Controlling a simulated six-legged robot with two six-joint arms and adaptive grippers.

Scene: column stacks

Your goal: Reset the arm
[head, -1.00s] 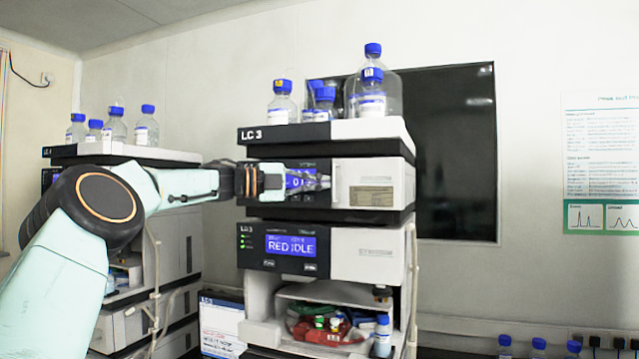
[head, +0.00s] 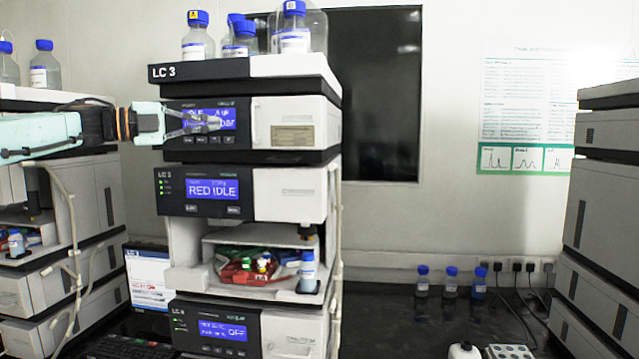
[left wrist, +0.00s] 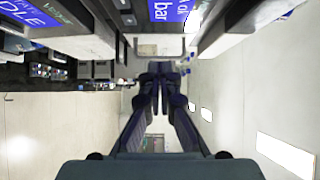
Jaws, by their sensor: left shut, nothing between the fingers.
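My left gripper (head: 212,124) reaches in from the left in the head view, in front of the upper LC 3 module's blue screen (head: 226,119). Its fingers are together with nothing between them; they also show closed in the left wrist view (left wrist: 159,72). The fingers cover part of the screen text. I cannot tell whether they touch the panel. My left forearm extends straight out to the left edge of the head view. My right gripper is not in view.
The LC 3 stack (head: 290,195) holds a screen reading RED IDLE (head: 213,189) and an open bay with small coloured vials (head: 262,266). Bottles (head: 197,40) stand on top. Another stack (head: 605,210) is at right. Several bottles (head: 451,283) stand on the dark bench (head: 390,315).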

